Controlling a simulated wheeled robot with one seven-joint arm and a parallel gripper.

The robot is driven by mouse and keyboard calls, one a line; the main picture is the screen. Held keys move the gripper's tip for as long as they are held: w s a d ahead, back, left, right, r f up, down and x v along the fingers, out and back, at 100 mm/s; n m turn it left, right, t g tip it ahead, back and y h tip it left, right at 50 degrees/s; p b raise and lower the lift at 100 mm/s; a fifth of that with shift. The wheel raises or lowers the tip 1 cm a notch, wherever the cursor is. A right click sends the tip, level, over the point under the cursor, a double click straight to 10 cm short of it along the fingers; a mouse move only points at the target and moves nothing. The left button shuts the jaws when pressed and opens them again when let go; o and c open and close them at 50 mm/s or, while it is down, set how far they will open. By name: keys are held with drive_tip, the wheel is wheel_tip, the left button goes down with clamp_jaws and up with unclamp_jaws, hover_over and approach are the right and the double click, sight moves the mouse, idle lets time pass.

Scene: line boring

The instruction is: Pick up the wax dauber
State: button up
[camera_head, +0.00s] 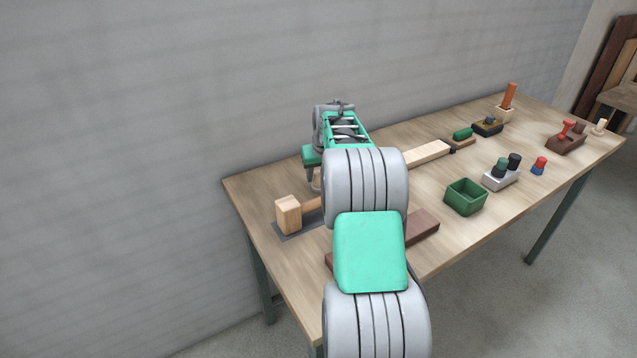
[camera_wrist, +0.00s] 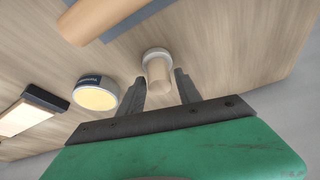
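The wax dauber (camera_wrist: 158,72), a short pale wooden handle on a whitish round base, stands on the table in the wrist view. My gripper (camera_wrist: 160,78) is open above it, with one dark finger on each side of the handle. Gaps show between the handle and both fingers, so it is not gripped. In the head view my gripper (camera_head: 312,173) points down at the table's far left part. My arm partly covers that area, and the dauber is hard to make out there.
A round tin of yellowish wax (camera_wrist: 97,93) stands close left of the dauber. A wooden mallet (camera_head: 288,214) lies on a dark mat nearby. A green bin (camera_head: 465,197), a grey holder (camera_head: 502,180) and a brown block (camera_head: 566,143) stand farther right. A wall runs behind the table.

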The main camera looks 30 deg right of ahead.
clamp_jaws()
drive_tip(key=shift+r, duration=0.1)
idle(0.3)
drive_tip(key=shift+r, duration=0.45)
drive_tip(key=s+d+r+b, duration=0.1)
drive_tip(key=s+d+r, duration=0.8)
drive_tip(key=r, duration=0.3)
drive_tip(key=shift+s+d, duration=0.2)
drive_tip(key=shift+d, duration=0.55)
drive_tip(key=shift+c, duration=1.4)
unclamp_jaws()
clamp_jaws()
